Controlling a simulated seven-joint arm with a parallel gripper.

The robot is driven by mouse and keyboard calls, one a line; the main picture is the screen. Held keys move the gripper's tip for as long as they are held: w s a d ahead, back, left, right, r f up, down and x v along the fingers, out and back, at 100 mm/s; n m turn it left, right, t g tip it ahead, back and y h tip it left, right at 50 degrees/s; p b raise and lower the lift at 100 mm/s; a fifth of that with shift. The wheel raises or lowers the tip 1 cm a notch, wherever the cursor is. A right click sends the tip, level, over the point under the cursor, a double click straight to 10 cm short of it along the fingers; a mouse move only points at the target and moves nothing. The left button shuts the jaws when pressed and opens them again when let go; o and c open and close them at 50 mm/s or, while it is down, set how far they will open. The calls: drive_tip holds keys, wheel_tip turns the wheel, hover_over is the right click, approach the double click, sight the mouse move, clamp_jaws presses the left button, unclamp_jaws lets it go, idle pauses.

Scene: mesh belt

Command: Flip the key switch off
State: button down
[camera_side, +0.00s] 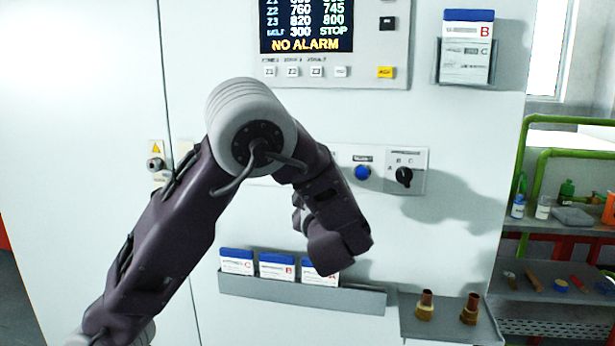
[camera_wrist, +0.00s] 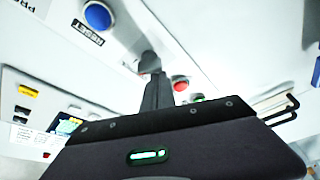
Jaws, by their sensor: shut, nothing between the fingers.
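My gripper (camera_wrist: 154,76) is shut and empty in the wrist view, its dark fingers pointing at the pale control panel. A small grey shape (camera_wrist: 148,60) shows right at the fingertips; it may be the key switch, but I cannot tell, nor whether they touch. In the side view my arm covers the middle of the button panel, and my fingertips are hidden. A small round metal fitting (camera_side: 155,164) under a yellow warning label sits on the cabinet door at the left. I cannot tell whether it is the key switch.
A blue button (camera_wrist: 98,15) labelled RESET is near my fingers, with a red button (camera_wrist: 180,84) on the other side. The side view shows a black A-B-C selector knob (camera_side: 403,177), a card rack (camera_side: 300,290) below, and a small shelf (camera_side: 448,325) with two brass fittings.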

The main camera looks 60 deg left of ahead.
idle(0.3)
drive_tip(key=n, duration=0.2)
drive_tip(key=w+d+n+g+h, duration=0.1)
drive_tip(key=n, duration=0.4)
drive_tip(key=shift+w+d+f+n+h, duration=0.15)
drive_tip(key=shift+f+n+h, duration=0.15)
drive_tip(key=shift+f+h, duration=0.1)
drive_tip(key=s+a+f, duration=0.1)
drive_tip(key=s+a, duration=0.2)
drive_tip(key=v, duration=1)
drive_tip(key=shift+r+g, duration=0.2)
drive_tip(key=shift+g, duration=0.2)
drive_tip(key=shift+s+a, duration=0.1)
